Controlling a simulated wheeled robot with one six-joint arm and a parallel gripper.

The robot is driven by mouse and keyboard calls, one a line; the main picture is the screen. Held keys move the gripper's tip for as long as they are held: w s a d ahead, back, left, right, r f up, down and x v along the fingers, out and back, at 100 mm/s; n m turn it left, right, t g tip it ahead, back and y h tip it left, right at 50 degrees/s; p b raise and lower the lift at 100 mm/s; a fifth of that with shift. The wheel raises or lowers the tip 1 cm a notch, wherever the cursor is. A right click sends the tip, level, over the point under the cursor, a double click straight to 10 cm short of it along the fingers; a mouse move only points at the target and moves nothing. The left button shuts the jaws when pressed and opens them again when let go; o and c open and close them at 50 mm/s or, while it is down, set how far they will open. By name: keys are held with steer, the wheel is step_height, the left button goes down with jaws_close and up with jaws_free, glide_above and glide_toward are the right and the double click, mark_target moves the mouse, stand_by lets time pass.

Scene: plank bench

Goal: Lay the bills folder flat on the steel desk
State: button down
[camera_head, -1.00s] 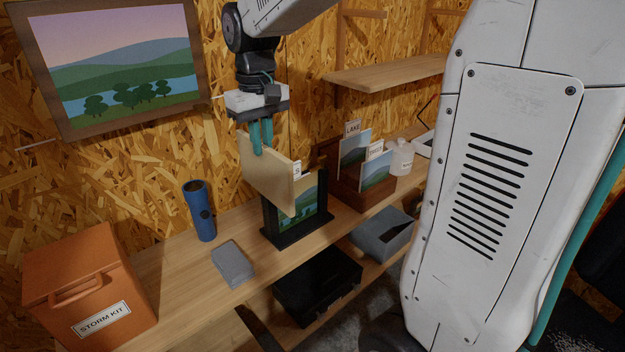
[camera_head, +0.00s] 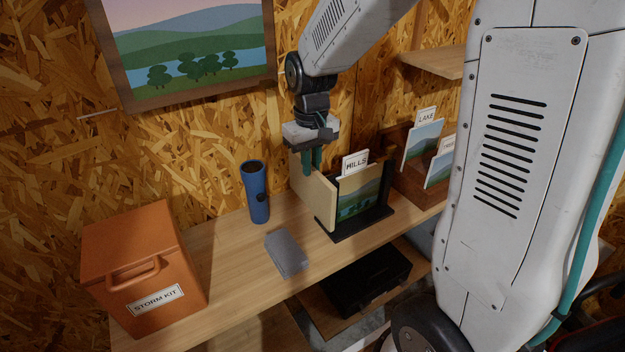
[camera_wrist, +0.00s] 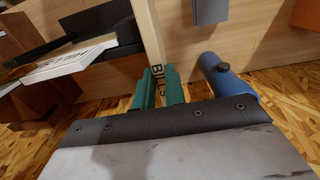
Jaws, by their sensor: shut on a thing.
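My gripper (camera_head: 313,165) has teal fingers shut on the cream bills folder (camera_head: 316,200), which hangs upright below it. In the wrist view the gripper (camera_wrist: 158,88) pinches the folder's narrow edge (camera_wrist: 150,35), lettered BILLS. The folder is just left of a black stand (camera_head: 362,228) on the plank bench, and it hides part of the stand's left side. I cannot tell whether its lower edge touches the bench. The stand holds a landscape-covered folder with a MILLS card (camera_head: 355,163). No steel desk can be made out in these views.
A blue tumbler (camera_head: 256,190), a grey box (camera_head: 287,253) and an orange storm kit (camera_head: 145,265) stand on the bench (camera_head: 230,262) to the left. A wooden holder with a LAKE card (camera_head: 426,117) is at right. A black case (camera_head: 365,285) sits below.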

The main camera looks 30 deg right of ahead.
mark_target(312, 181)
steer(key=shift+f, duration=2.45)
steer(key=c, duration=1.5)
jaws_free()
steer(key=shift+f, duration=0.15)
steer(key=shift+o, duration=0.2)
